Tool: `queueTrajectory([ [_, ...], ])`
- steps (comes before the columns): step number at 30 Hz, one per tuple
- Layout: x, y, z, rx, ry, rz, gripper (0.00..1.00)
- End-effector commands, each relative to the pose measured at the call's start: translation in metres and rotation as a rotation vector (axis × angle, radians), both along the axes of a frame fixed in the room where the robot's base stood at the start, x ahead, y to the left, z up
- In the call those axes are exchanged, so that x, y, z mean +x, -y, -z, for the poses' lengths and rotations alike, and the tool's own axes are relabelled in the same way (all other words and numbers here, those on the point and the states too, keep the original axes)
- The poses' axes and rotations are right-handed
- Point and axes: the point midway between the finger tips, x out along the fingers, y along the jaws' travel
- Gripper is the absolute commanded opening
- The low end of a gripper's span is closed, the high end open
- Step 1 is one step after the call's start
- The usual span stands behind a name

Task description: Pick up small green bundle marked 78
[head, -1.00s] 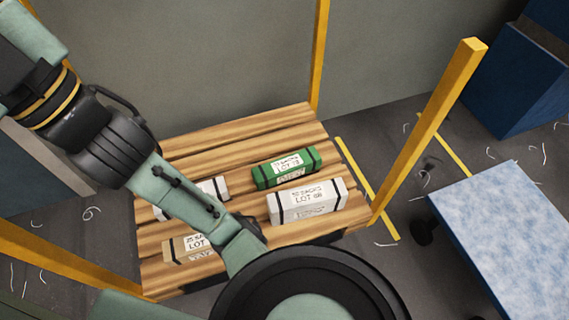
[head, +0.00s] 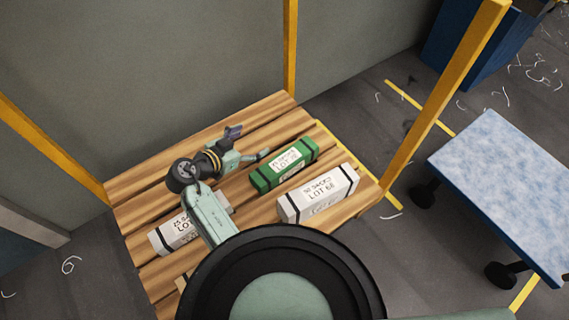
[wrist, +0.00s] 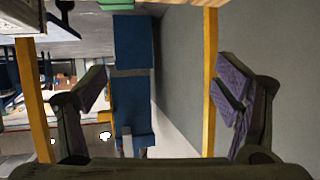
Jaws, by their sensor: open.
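The small green bundle (head: 284,166) lies on the wooden pallet (head: 240,115), with dark straps and a white label. Its lot number is too small to read surely. My gripper (head: 248,143) is above the pallet, just left of the green bundle and apart from it in the head view. It is open and empty, its fingers pointing right. In the wrist view the open fingers (wrist: 160,90) have nothing between them. A green sliver (wrist: 116,4) shows at that view's top edge; I cannot tell surely that it is the bundle.
A white bundle (head: 319,194) lies close in front of the green one. Another white bundle (head: 172,236) is at the left, partly behind my arm. Yellow posts (head: 430,115) stand at the pallet's corners. A blue-topped cart (head: 510,190) is at the right.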

Motion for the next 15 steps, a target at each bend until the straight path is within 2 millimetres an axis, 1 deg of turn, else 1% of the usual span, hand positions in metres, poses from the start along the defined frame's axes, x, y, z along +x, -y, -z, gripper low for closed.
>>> queueTrajectory([
  [1,-0.011,0.016,0.013,-0.017,-0.013,0.066,0.83],
  [3,-0.023,0.031,0.023,-0.035,-0.017,0.133,0.83],
  [5,-0.028,0.037,0.030,-0.043,-0.019,0.164,0.83],
  [8,-0.031,0.041,0.044,-0.050,-0.019,0.180,0.83],
  [15,-0.031,0.040,0.092,-0.050,-0.020,0.175,0.83],
])
